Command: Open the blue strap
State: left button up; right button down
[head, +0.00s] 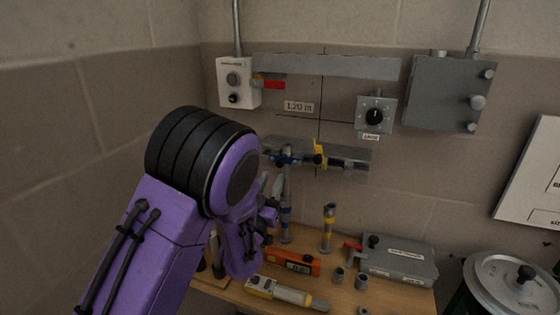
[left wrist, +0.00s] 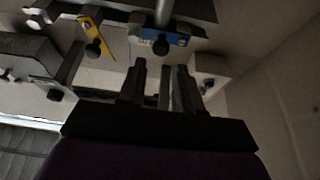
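The blue strap (head: 281,158) is on the left part of the grey wall rack, at the top of an upright rod. In the left wrist view the blue strap (left wrist: 170,40) has a dark round knob and lies beyond my fingertips, apart from them. My left gripper (head: 271,186) is just below the strap in the head view; my arm partly hides it. In the left wrist view the left gripper (left wrist: 160,75) has its fingers apart. A narrow upright piece shows between them; I cannot tell whether it is touched. My right gripper is not in view.
A yellow strap (head: 319,153) is on the same rack (head: 345,152), right of the blue one.

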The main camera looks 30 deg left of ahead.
aim_at(280, 165)
pick_arm(q)
jog(key=p+x, duration=0.1)
jog(key=x, duration=0.4)
jog(key=shift+w+f+p, duration=0.1)
jog(key=shift+w+p, duration=0.25)
grip_shut()
jog(key=shift+w, duration=0.1)
